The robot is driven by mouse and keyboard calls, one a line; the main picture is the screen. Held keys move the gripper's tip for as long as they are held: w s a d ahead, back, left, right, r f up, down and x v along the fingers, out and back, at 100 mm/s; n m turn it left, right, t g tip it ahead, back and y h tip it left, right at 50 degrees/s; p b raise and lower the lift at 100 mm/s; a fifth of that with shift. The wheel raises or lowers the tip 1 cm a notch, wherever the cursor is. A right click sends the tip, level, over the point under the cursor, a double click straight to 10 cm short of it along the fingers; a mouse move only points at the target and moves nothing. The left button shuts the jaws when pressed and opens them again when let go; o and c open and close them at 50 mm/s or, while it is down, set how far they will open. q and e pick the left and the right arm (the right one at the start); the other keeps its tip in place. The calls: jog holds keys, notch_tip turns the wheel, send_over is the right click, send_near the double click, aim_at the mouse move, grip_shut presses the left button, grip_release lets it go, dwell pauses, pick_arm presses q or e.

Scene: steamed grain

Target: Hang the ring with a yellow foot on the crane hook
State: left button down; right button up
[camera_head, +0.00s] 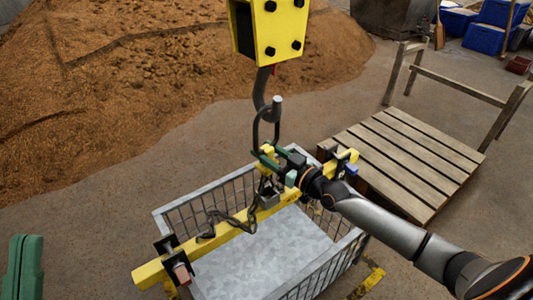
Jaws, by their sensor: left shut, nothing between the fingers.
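The crane hook (262,85) hangs under a yellow block at the top centre. The dark ring (256,130) stands upright at the hook's lower end, overlapping it in view. I cannot tell whether the hook passes through the ring. Its yellow foot (266,149) is at the bottom of the ring. My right gripper (268,158) reaches in from the right, its green fingers around the foot, apparently shut on it; the fingers partly hide it. My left gripper (24,265) is at the lower left edge, shut and empty, far from the ring.
A dark chain (235,222) hangs below the foot, down to a yellow beam (225,232) lying across a metal mesh crate (330,255). A wooden pallet platform (410,150) stands at the right. A brown grain heap (130,90) fills the back left. Bare floor lies left of the crate.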

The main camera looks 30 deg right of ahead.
jog(key=o, duration=0.3)
jog(key=shift+f, duration=0.2)
jog(key=shift+o, duration=0.2)
jog(key=shift+s+f, duration=0.1)
jog(key=shift+f, duration=0.25)
pick_arm(q)
jog(key=shift+m, duration=0.4)
jog(key=shift+a+r+p, duration=0.2)
jog(key=shift+r+p, duration=1.8)
pick_arm(e)
jog(key=v, duration=1.2)
jog(key=shift+s+r, duration=0.2)
jog(key=shift+r, duration=0.25)
